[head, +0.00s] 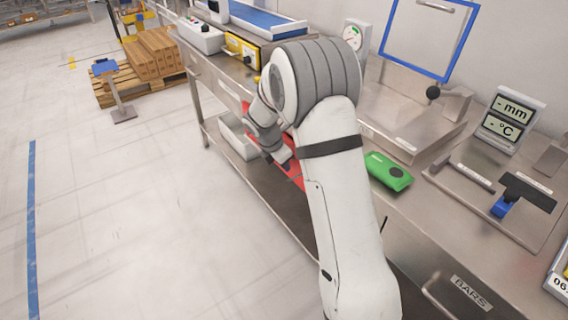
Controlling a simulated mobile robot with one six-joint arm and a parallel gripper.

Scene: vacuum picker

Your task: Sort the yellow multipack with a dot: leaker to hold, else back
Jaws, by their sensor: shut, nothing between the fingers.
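My gripper (284,157) hangs low in front of the bench's front edge, over a red surface (296,176). It looks shut and empty; its fingertips are small and partly hidden by my arm. I see no pack that is clearly the yellow multipack. A yellow box with dark parts (249,57) stands at the back left of the bench, and I cannot tell if it is a pack or a device.
A white bin (238,137) sits below the bench at left. My arm hides the bench's middle.

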